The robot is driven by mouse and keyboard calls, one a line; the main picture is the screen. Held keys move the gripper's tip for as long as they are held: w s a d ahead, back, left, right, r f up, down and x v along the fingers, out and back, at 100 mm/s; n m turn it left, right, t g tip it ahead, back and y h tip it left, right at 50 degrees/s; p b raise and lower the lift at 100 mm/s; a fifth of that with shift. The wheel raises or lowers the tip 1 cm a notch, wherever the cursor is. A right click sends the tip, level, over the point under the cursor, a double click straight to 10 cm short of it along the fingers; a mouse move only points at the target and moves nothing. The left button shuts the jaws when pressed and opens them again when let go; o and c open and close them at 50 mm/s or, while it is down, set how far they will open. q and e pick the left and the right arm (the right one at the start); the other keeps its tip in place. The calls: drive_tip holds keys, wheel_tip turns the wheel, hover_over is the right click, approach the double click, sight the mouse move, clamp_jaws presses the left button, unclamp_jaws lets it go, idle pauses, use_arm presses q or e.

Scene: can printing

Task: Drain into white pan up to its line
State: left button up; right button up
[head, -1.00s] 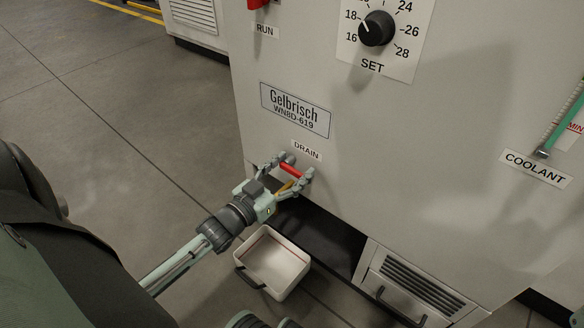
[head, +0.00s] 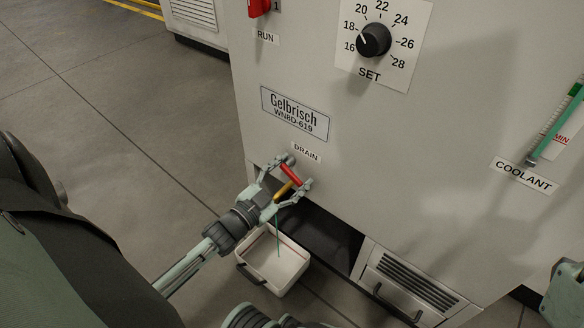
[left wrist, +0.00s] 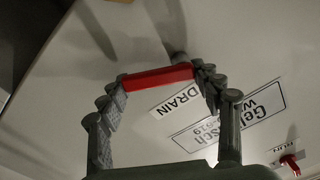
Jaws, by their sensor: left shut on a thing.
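The white pan (head: 291,280) stands on the floor below the drain, with a dark handle at its front left. A thin reddish line runs inside near its rim. A thin teal stream (head: 278,235) falls from the brass spout (head: 283,191) into the pan; the liquid level in the pan cannot be made out. My left gripper (head: 297,174) is shut on the red drain handle (head: 290,174), under the DRAIN label. In the left wrist view the red handle (left wrist: 158,77) spans between the two fingers (left wrist: 160,80).
The grey machine front (head: 400,200) fills the right side, with a SET knob (head: 373,41), a red RUN switch (head: 259,7) and a coolant gauge (head: 556,121). A vented drawer (head: 410,283) is right of the pan. The floor at left is clear.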

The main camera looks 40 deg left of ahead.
use_arm(q)
drive_tip(key=shift+d+f+m, duration=0.1)
drive_tip(key=shift+f+m, duration=0.2)
drive_tip(key=shift+m, duration=0.8)
drive_tip(key=o, duration=1.1)
drive_tip(key=shift+o, duration=0.2)
drive_tip(key=s+a, duration=0.1)
drive_tip(key=s, duration=1.1)
